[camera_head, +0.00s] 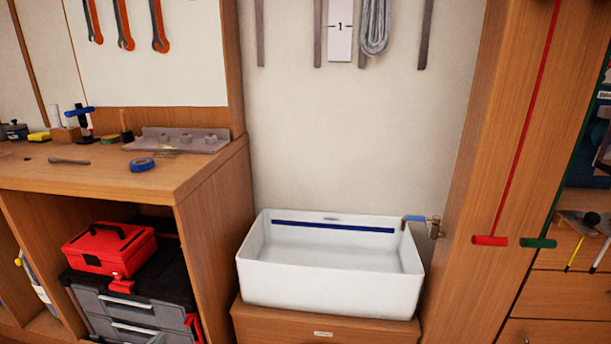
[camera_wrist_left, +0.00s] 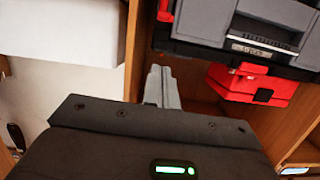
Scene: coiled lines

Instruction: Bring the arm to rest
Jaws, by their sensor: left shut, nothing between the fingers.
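My left gripper (camera_wrist_left: 162,86) shows in the left wrist view, its grey fingers together and empty. Only a small grey tip of the left gripper (camera_head: 157,339) shows at the bottom edge of the head view, in front of the drawer case below the workbench. It holds nothing, and most of the arm is out of view. My right gripper is in neither view.
A red toolbox (camera_head: 108,248) sits on a grey drawer case (camera_head: 112,312). Red (camera_head: 489,240) and green (camera_head: 538,243) pull handles hang at right. Blue tape (camera_head: 142,164) lies on the bench.

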